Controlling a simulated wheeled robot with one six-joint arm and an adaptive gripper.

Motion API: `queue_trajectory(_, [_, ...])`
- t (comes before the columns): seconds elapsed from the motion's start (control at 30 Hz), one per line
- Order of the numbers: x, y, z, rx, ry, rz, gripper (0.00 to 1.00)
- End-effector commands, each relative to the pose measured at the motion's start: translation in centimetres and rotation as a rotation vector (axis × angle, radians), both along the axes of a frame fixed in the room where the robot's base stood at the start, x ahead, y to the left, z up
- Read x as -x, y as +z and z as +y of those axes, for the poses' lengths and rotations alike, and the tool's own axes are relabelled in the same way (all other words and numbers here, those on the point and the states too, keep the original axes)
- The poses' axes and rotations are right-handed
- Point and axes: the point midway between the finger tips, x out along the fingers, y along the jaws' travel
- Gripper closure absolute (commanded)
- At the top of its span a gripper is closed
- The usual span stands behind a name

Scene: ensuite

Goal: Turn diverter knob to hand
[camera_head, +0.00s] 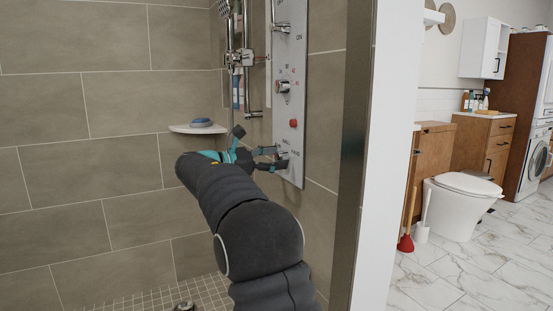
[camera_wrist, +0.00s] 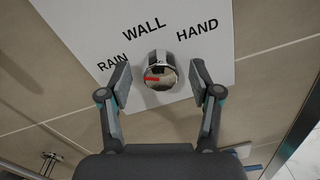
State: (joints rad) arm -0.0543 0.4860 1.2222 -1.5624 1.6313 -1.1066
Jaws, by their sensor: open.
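The diverter knob (camera_wrist: 159,66) is a short chrome cylinder on the white shower panel (camera_wrist: 85,25). A red mark shows on its face toward the left. The labels RAIN, WALL and HAND are printed around it, RAIN at left, WALL above, HAND at right in the wrist view. My gripper (camera_wrist: 160,82) is open, with one finger on each side of the knob. Gaps seem to show between the fingers and the knob, but contact is hard to judge. In the head view my gripper (camera_head: 271,158) is at the panel's lower end, partly covering the knob there.
Another chrome knob (camera_head: 283,86) and a red button (camera_head: 293,123) sit higher on the panel. A wall edge (camera_head: 376,160) stands to the right.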

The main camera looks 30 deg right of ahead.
Motion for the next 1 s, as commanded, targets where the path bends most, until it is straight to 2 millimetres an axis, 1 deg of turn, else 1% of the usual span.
queue_trajectory(0.1, [0.01, 0.01, -0.47, 0.0, 0.0, 0.0, 0.36])
queue_trajectory(0.37, [0.0, 0.0, -0.55, 0.0, 0.0, 0.0, 0.36])
queue_trajectory(0.47, [0.01, -0.01, -0.55, 0.0, 0.0, 0.0, 0.59])
queue_trajectory(0.5, [0.01, -0.01, -0.55, 0.0, 0.0, 0.0, 0.69])
queue_trajectory(0.57, [0.01, -0.01, -0.55, 0.0, 0.0, 0.0, 0.84])
queue_trajectory(0.6, [0.01, -0.01, -0.55, 0.0, 0.0, 0.0, 0.94])
queue_trajectory(0.63, [0.01, -0.01, -0.55, 0.0, 0.0, 0.0, 0.97])
queue_trajectory(0.87, [0.02, -0.02, -0.57, -0.001, 0.0, -0.015, 0.97])
queue_trajectory(1.0, [0.03, -0.03, -0.57, -0.002, 0.0, -0.059, 0.97])
